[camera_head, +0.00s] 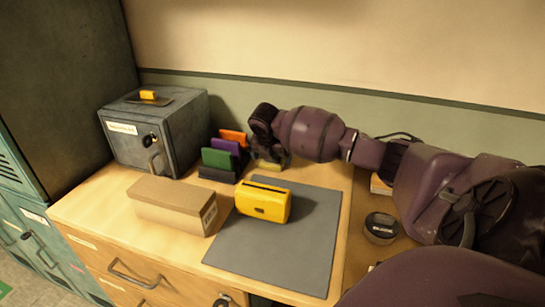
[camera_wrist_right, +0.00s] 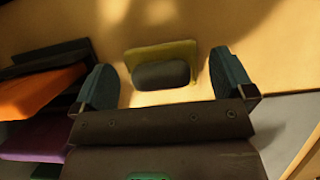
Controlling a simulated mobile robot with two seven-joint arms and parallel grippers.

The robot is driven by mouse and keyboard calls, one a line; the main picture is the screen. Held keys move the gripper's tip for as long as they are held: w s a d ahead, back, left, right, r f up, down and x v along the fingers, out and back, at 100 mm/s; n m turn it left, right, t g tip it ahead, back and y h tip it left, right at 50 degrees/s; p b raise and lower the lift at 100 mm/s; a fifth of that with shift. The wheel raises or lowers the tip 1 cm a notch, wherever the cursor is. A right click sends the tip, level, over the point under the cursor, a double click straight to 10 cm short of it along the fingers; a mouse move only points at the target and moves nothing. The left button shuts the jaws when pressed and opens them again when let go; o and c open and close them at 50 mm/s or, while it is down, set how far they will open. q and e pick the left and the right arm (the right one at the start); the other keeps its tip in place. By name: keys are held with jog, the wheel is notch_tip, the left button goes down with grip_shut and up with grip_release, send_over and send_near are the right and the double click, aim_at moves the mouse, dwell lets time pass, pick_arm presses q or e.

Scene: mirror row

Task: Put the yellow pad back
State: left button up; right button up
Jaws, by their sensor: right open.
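A yellow-olive pad (camera_wrist_right: 152,53) with a dark rounded block on it shows in the right wrist view, between the two fingers of my right gripper (camera_wrist_right: 165,82). The fingers are apart, with a gap on each side of the pad. In the head view my right gripper (camera_head: 268,158) reaches down behind the coloured pads and hides most of the yellow pad. An orange pad (camera_head: 233,136), a purple pad (camera_head: 226,146) and a green pad (camera_head: 218,160) stand upright in a row to its left. My left gripper is not in view.
A yellow slotted box (camera_head: 262,204) stands on the grey mat (camera_head: 275,250), beside a cardboard box (camera_head: 172,204). A grey-green safe (camera_head: 155,130) with a small yellow item (camera_head: 148,94) on top stands at the left. A round dark tin (camera_head: 381,228) is at the right.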

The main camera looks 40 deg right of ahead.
jog(key=p+v, duration=0.2)
jog(key=v, duration=0.9)
jog(key=shift+r, duration=0.2)
